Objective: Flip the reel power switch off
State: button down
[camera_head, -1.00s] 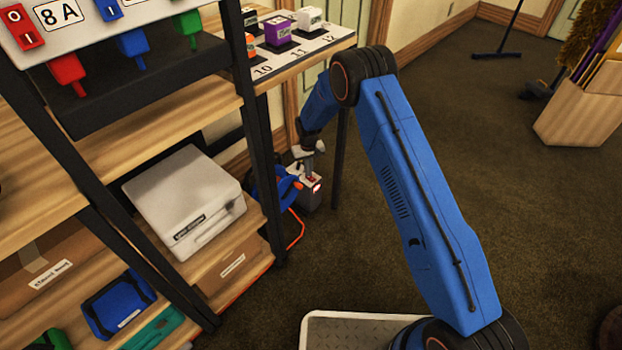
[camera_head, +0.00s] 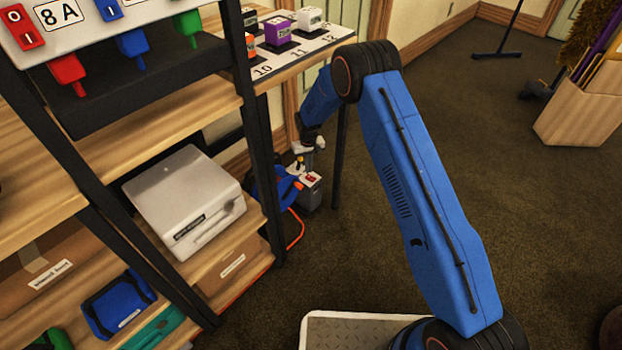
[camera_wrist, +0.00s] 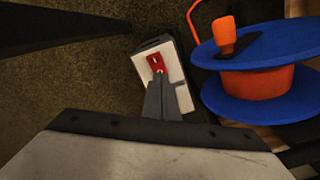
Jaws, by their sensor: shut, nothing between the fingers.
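The cable reel has blue discs and an orange hub and shows at right in the wrist view (camera_wrist: 262,80). In the head view the reel (camera_head: 268,188) is on the floor past the shelf's end. Beside it stands a grey box with a pale top (camera_head: 311,193). Its red rocker switch (camera_head: 311,177) also shows in the wrist view (camera_wrist: 157,62). My gripper (camera_head: 303,166) is shut and empty over the box. In the wrist view its fingertips (camera_wrist: 160,78) overlap the switch's near end; I cannot tell if they touch. No lit lamp shows on the box.
The wooden shelf with its black post (camera_head: 262,180) stands close left of the reel. A table leg (camera_head: 341,155) is just right of my gripper. A white case (camera_head: 185,200) sits on the shelf.

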aim_at(309, 177)
notch_tip(309, 177, up, 4)
jog(key=shift+r, duration=0.15)
dwell(0.5)
dwell(0.4)
